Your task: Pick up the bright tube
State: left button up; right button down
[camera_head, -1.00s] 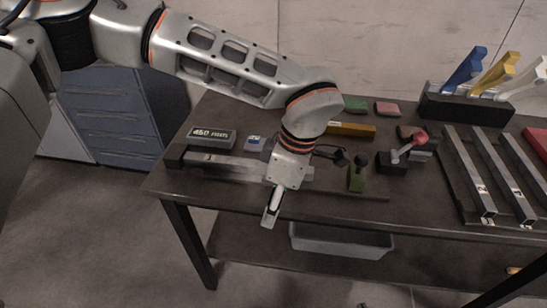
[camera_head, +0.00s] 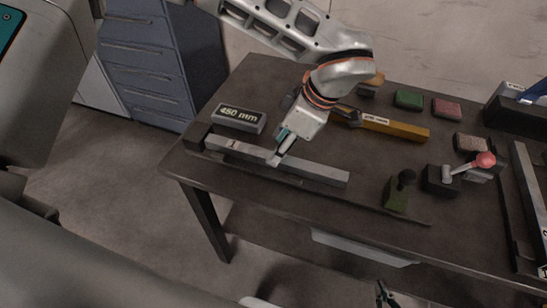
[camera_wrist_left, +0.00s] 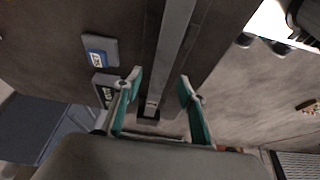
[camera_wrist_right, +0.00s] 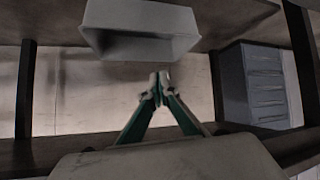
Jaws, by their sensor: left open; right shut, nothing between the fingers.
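The bright tube (camera_head: 318,172), a silver square bar labelled 1, lies on a dark holder near the table's front left edge. My left gripper (camera_head: 278,156) points down at the tube's middle. In the left wrist view the tube (camera_wrist_left: 174,45) runs between the open fingers (camera_wrist_left: 159,79), apart from both; the height of the fingertips over it is hard to judge. My right gripper (camera_head: 384,292) is low in front of the table, shut and empty. Its fingertips (camera_wrist_right: 160,84) meet in the right wrist view.
A 450 mm block (camera_head: 239,118) lies behind the tube. A yellow bar (camera_head: 395,129) and green and red blocks (camera_head: 408,99) lie farther back. A red-knobbed lever (camera_head: 470,166) and a green block with a black knob (camera_head: 397,192) stand to the right. A grey bin (camera_wrist_right: 140,18) is ahead of my right gripper.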

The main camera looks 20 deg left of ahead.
pick_arm(q)
jog(key=x, duration=0.3)
jog(key=shift+s+f, duration=0.1)
jog(key=shift+f, duration=0.05)
grip_shut()
